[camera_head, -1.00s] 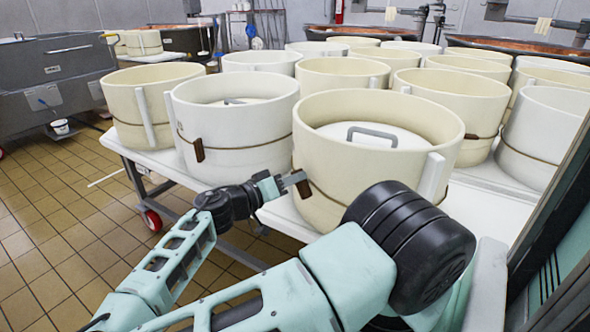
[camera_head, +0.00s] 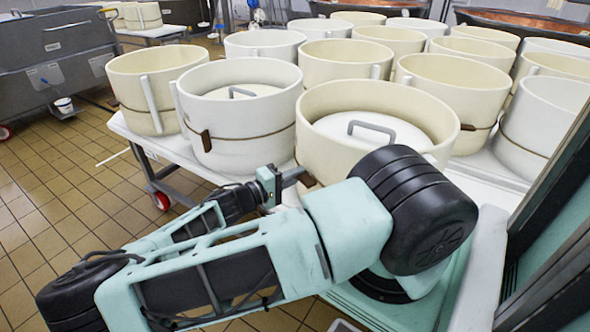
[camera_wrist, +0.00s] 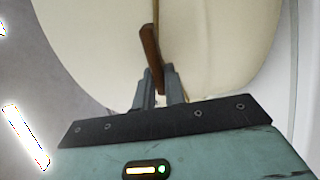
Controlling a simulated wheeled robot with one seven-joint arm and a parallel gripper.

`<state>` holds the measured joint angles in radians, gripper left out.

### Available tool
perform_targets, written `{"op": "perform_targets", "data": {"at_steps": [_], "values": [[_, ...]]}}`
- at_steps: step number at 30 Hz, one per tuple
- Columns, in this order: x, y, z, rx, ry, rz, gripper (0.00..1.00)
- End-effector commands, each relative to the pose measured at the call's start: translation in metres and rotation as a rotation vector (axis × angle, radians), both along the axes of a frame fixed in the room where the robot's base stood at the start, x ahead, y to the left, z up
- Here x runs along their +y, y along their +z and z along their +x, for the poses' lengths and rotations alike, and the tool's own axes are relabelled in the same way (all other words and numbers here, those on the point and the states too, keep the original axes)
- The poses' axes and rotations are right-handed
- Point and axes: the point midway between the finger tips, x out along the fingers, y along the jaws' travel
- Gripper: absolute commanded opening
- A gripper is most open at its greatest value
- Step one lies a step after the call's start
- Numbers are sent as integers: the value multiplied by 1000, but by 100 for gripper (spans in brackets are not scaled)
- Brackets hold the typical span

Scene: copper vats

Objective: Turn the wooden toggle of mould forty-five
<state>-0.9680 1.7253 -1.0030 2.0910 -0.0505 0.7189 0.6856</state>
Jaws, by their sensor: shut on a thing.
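The nearest cream mould (camera_head: 330,110) stands on the white table with a lidded disc and a grey handle (camera_head: 372,129) inside. Its brown wooden toggle (camera_wrist: 150,50) shows in the wrist view, standing nearly upright and slightly tilted against the cream wall. My gripper (camera_wrist: 158,82) is shut on the toggle's lower end, one grey finger on each side. In the head view my gripper (camera_head: 285,180) is at the mould's lower left side, and most of the toggle is hidden by my arm. I cannot read a number on the mould.
A white mould (camera_head: 240,135) with its own brown toggle (camera_head: 206,141) stands close to the left. Several more moulds fill the white wheeled table (camera_head: 172,151). Tiled floor (camera_head: 60,200) is open to the left. A dark-framed panel (camera_head: 560,190) stands close at the right.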

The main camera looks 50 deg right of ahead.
Motion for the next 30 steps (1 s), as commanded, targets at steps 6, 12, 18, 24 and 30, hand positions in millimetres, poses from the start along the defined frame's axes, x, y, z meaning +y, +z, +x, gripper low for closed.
{"op": "perform_targets", "data": {"at_steps": [6,12,18,24,30], "values": [[1,-1,1,57,2,21,0],[1,-2,1,75,2,26,0],[0,-3,1,76,2,26,0],[0,-3,1,76,2,26,34],[0,-2,0,74,1,24,34]]}}
